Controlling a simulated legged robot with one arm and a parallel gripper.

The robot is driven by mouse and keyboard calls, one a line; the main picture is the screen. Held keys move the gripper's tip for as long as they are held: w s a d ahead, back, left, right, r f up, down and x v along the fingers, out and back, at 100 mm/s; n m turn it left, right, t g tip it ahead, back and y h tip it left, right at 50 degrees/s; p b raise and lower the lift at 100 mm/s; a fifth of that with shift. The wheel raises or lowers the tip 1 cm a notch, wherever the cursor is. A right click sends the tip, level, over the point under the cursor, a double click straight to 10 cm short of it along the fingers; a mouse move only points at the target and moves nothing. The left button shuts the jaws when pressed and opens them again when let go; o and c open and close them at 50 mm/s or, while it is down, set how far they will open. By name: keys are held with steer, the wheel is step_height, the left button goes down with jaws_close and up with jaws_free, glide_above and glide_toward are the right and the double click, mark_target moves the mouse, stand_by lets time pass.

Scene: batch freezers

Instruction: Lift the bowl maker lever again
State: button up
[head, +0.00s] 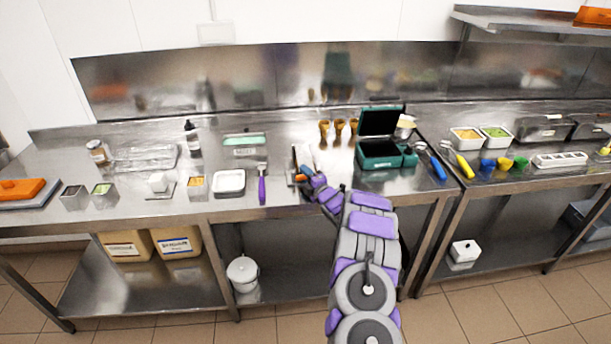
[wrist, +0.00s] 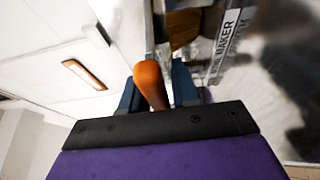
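The orange lever handle (wrist: 150,84) of the bowl maker stands between the two dark blue fingers of my gripper (wrist: 157,88) in the wrist view. The fingers are close on both sides of it; I cannot tell whether they press on it. The bowl maker (wrist: 225,45) shows beside the handle as a metal body with a label reading "MAKER". In the head view my gripper (head: 306,175) is at the small bowl maker on the counter, and my arm hides part of it. An orange bit (head: 300,178) shows at my gripper there.
A green open box (head: 380,156) stands close on the right of my arm. A purple-handled tool (head: 262,187) and a white tray (head: 229,183) lie to the left on the counter (head: 130,205). Several golden cups (head: 339,130) stand behind. The counter's front edge runs below my gripper.

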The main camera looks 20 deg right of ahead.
steer(key=shift+f, duration=0.1)
jaws_close()
steer(key=shift+r+p, duration=0.4)
